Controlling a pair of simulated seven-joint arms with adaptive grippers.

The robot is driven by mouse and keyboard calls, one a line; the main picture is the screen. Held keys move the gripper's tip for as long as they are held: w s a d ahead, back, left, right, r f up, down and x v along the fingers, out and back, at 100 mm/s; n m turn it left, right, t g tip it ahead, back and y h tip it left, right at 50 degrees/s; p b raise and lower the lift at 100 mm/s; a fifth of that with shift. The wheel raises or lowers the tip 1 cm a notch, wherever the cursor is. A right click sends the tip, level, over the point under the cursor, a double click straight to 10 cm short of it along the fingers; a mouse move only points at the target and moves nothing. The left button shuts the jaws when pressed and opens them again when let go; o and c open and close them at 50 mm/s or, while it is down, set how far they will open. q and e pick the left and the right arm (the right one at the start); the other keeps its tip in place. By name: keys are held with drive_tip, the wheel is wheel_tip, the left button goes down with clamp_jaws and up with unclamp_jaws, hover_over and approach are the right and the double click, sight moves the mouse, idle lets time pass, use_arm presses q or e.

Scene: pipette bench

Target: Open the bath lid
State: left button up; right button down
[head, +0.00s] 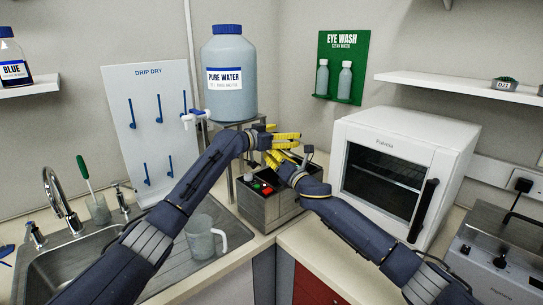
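A steel box (262,208) with red and green controls on its front stands at the back of the counter and looks like the bath. Its top is largely hidden by my grippers, so I cannot tell how its lid sits. My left gripper (287,139) reaches in over the box from the left, its yellow fingers pointing right. My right gripper (272,160) is just below it, its yellow fingers pointing up and left. The two grippers overlap in the picture. The finger gaps are too small to judge, and I see nothing clearly held.
A pure water tank (229,100) stands on a stand behind the box. A white oven (455,150) is on the right, a steel appliance (480,262) at the lower right. A jug (200,238) stands by the sink (60,262) on the left.

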use_arm(q)
drive_tip(key=o, duration=1.1)
drive_tip(key=shift+a, duration=0.25)
drive_tip(key=shift+o, duration=1.2)
drive_tip(key=shift+f, duration=0.1)
use_arm(e)
drive_tip(key=shift+d+r, duration=0.1)
drive_tip(key=shift+r, duration=0.25)
use_arm(q)
drive_tip(key=shift+f, duration=0.1)
